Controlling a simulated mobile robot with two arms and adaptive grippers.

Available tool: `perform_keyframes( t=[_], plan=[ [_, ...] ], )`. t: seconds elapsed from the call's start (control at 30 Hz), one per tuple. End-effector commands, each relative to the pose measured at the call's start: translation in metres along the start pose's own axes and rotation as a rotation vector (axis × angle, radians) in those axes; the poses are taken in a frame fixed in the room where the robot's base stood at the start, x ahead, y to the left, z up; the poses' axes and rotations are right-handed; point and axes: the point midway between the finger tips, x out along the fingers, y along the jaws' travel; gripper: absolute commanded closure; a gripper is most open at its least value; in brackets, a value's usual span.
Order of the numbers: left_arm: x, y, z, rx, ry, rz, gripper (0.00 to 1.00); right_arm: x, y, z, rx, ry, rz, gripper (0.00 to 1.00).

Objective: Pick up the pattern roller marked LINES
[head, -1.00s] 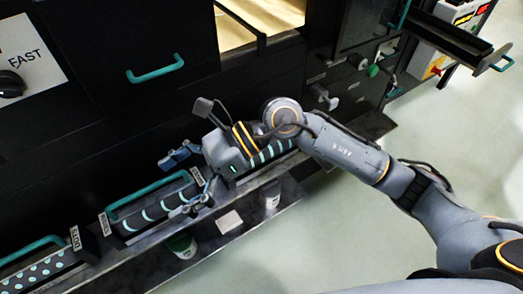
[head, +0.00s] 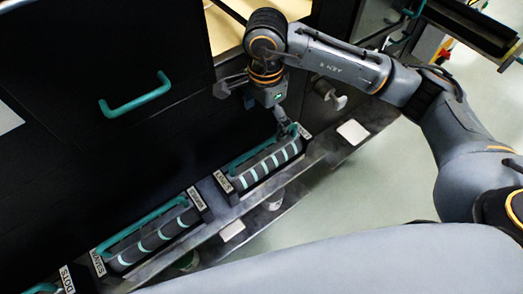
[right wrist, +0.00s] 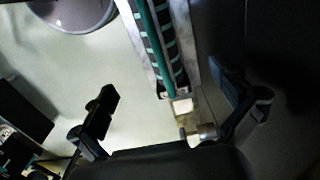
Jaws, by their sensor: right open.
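The roller that seems to be LINES (head: 262,167) is dark with pale straight bands and a green bar handle (head: 250,150) above it. It lies in a cradle on the low ledge in the head view. A small blurred label (head: 223,181) sits at its left end. My right gripper (head: 287,129) is over its right end. In the right wrist view my right gripper (right wrist: 168,88) is open, with one finger on each side of the banded roller (right wrist: 168,45) in the picture. I see nothing held; contact cannot be told. My left gripper is out of view.
Left along the ledge (head: 325,145) lie a second banded roller (head: 155,238) with its own green handle, then a label reading DOTS (head: 67,279). A dark machine front with a green handle (head: 135,94) stands behind. Pale floor (head: 340,190) is open in front.

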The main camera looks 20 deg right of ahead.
Motion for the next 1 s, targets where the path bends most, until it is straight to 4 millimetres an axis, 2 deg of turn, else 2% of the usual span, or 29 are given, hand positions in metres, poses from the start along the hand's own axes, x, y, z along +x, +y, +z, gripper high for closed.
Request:
perform_keyframes(
  t=[0.1,0.27,0.43,0.57,0.7,0.83,1.0],
  plan=[
    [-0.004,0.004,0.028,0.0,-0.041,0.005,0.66,0.021,0.002,0.0,0.0,0.0,0.007,0.0],
    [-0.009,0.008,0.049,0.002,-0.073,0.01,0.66,0.053,0.002,0.0,0.001,-0.001,0.006,0.0],
    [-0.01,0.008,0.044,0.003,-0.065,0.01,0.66,0.076,0.001,0.001,0.001,-0.002,0.004,0.0],
    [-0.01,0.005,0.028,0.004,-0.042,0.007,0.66,0.083,0.001,0.001,-0.001,-0.002,0.003,0.0],
    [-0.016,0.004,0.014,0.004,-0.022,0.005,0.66,0.099,0.004,0.001,0.001,-0.003,0.007,0.0],
    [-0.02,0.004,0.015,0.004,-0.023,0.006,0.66,0.12,0.004,0.001,0.0,-0.003,0.004,0.0],
    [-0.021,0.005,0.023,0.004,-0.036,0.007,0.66,0.133,0.003,0.001,0.0,-0.002,0.001,0.0]
  ],
)
